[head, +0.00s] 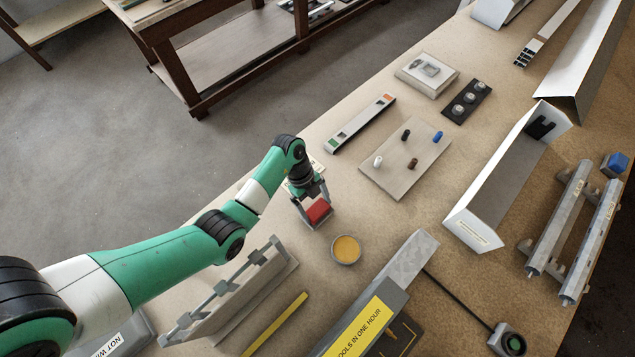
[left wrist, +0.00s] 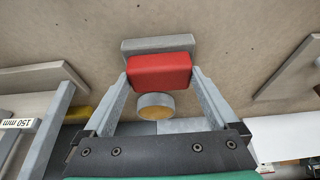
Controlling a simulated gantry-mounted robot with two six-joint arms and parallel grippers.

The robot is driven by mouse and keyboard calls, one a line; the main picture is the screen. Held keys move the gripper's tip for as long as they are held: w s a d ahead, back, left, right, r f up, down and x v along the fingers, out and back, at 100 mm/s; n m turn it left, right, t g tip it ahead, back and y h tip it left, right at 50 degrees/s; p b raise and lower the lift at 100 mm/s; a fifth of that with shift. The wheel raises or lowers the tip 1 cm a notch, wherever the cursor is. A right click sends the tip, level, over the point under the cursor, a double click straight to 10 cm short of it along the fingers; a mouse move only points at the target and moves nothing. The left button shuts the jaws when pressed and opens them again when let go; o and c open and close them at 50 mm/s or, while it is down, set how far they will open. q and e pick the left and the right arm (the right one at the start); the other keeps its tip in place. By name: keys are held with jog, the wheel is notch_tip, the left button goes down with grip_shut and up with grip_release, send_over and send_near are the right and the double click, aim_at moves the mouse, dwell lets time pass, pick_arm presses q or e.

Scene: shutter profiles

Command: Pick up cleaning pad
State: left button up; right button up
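The cleaning pad (head: 318,210) shows as a small red block with grey around it, in front of my left arm in the head view. In the left wrist view the red block (left wrist: 159,70) sits between the tips of my left gripper (left wrist: 161,76), which appear to touch both its sides. A wider grey slab (left wrist: 158,44) shows just beyond the red block; I cannot tell if it is part of the pad. In the head view my left gripper (head: 314,203) points down at the pad on the table. My right gripper is not in view.
A round tin with yellow-orange content (head: 346,249) stands close to the pad. A grey slotted rack (head: 230,290) and a yellow bar (head: 275,323) lie nearer. A board with small pegs (head: 393,178) and a level-like bar (head: 361,123) lie further off.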

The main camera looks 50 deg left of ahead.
aim_at(322, 215)
pick_arm(q)
jog(key=c, duration=0.5)
jog(key=shift+r, duration=0.1)
jog(key=shift+r, duration=0.2)
jog(key=r, duration=0.1)
jog(key=r+p, duration=0.2)
jog(key=r, duration=0.1)
jog(key=shift+s+d, duration=0.15)
jog(key=shift+d, duration=0.1)
jog(key=s+d+r+p, duration=0.2)
jog(key=d, duration=0.1)
jog(key=s+d+r+p, duration=0.2)
jog(key=d+r, duration=0.1)
jog(key=d, duration=0.1)
jog(key=s+d+r+p, duration=0.2)
jog(key=s+d+r, duration=0.1)
jog(key=d, duration=0.1)
jog(key=shift+d+r, duration=0.2)
jog(key=shift+r, duration=0.05)
